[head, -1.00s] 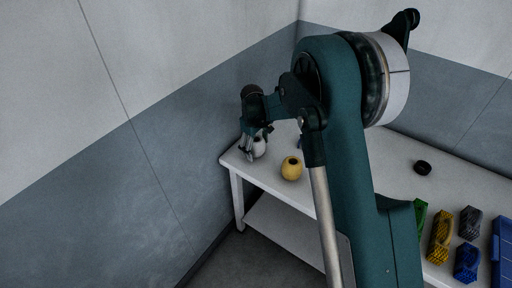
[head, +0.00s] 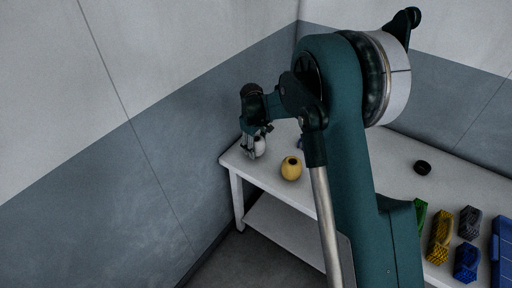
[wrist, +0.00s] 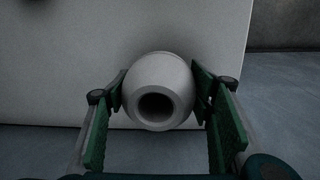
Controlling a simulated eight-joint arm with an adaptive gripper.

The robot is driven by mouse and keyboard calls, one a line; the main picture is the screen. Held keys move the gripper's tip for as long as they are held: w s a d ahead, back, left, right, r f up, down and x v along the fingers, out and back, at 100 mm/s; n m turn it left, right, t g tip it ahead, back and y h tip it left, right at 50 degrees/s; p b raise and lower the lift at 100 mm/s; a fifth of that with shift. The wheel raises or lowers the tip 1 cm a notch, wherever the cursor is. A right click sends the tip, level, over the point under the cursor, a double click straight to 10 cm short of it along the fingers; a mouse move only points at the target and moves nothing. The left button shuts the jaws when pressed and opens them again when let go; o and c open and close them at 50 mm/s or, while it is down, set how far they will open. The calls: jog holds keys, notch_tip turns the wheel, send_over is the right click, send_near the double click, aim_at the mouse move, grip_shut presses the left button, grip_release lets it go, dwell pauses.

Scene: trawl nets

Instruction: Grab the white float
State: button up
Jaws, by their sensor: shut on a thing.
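The white float (wrist: 160,78) is a rounded barrel shape with a dark round hole facing the wrist camera. It sits between the two green-padded fingers of my gripper (wrist: 158,92), which is shut on it. In the head view the float (head: 260,146) shows at the far left corner of the white table (head: 236,161), partly hidden by my gripper (head: 255,150). My gripper reaches down over it from above. I cannot tell whether the float still touches the table top.
A yellow float (head: 291,169) with a dark hole stands to the right, nearer the camera. A black ring (head: 422,167) lies farther right. Yellow (head: 440,236), grey (head: 469,222), blue (head: 466,262) and green (head: 419,216) net bundles lie by a blue crate (head: 501,252). Walls rise behind the table.

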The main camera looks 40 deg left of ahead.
aim_at(257, 138)
jog(key=shift+r+p, duration=0.6)
jog(key=shift+r, duration=4.2)
